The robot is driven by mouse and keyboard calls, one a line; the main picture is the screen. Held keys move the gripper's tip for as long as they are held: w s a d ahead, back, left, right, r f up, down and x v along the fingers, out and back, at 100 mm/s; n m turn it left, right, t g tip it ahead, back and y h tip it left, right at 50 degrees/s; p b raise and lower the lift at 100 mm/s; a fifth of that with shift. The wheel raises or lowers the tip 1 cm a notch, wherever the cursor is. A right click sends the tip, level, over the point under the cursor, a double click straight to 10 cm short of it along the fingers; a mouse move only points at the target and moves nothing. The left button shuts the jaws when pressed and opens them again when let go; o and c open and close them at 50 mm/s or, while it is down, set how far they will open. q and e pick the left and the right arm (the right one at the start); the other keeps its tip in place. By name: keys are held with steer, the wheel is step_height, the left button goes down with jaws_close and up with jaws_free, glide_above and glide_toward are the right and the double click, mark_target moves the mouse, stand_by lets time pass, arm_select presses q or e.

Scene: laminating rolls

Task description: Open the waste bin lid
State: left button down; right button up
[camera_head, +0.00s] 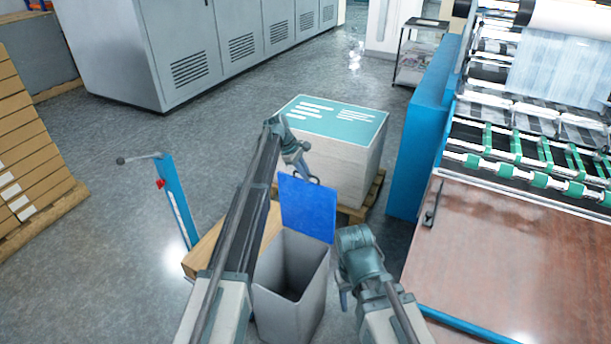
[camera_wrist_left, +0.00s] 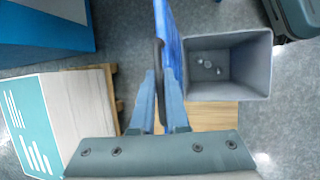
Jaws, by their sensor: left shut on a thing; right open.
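The waste bin (camera_head: 290,300) is a grey open-topped box standing on the floor between my arms. Its blue lid (camera_head: 307,208) stands up at the far side of the opening. My left gripper (camera_head: 312,180) is at the lid's upper edge. In the left wrist view my left gripper (camera_wrist_left: 159,95) is shut on the lid (camera_wrist_left: 170,45), which shows edge-on between the fingers. The bin's inside (camera_wrist_left: 225,68) is visible there, with a few small pale bits at the bottom. My right gripper (camera_head: 343,290) is beside the bin's right side, empty, its fingers partly hidden.
A pallet stack of paper with a teal top (camera_head: 335,120) stands behind the bin. A blue post with a handle (camera_head: 178,205) is to the left. The laminating machine (camera_head: 520,170) and its brown table (camera_head: 500,265) fill the right. Open floor lies at the left.

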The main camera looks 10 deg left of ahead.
arm_select(q)
steer(key=c, duration=0.9)
jaws_free()
steer(key=shift+a+r+p, duration=0.15)
steer(key=shift+r+p, duration=0.2)
steer(key=shift+p, duration=0.2)
steer(key=p+v, duration=1.1)
steer(key=v, duration=0.2)
steer(key=shift+r+p, duration=0.1)
steer(key=shift+p, duration=0.3)
